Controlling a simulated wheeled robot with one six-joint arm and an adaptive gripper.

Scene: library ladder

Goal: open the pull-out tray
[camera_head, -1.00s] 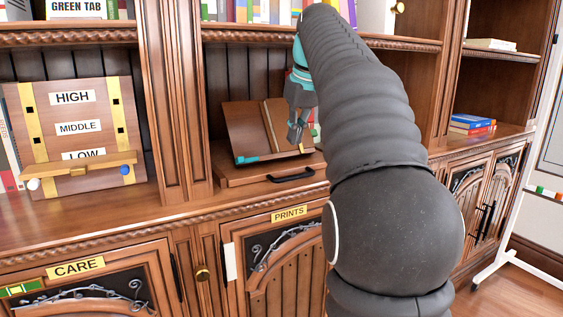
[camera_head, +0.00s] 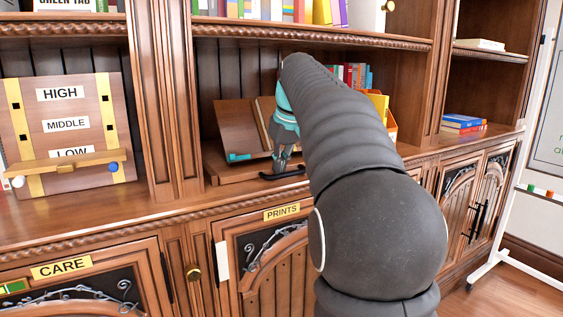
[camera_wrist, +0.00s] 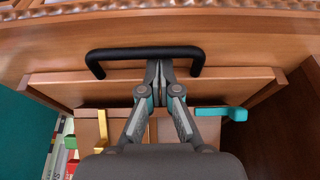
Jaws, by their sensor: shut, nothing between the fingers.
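The pull-out tray (camera_head: 226,176) is a low wooden box with a flat front, on the counter under a tilted wooden book stand (camera_head: 236,128). It looks closed. Its black bar handle (camera_head: 294,173) is on the front; in the wrist view the handle (camera_wrist: 120,53) crosses the upper middle. My gripper (camera_head: 279,170) is at the handle, and in the wrist view my gripper (camera_wrist: 158,68) has its tips in the gap between bar and tray front. The fingers are together, with nothing held. I cannot tell whether they touch the bar.
A wooden board (camera_head: 66,130) marked HIGH, MIDDLE, LOW stands at the left. Upright books (camera_head: 354,75) and a yellow holder (camera_head: 380,108) are behind my arm. A cabinet door labelled PRINTS (camera_head: 282,212) is below. Counter in front of the tray is clear.

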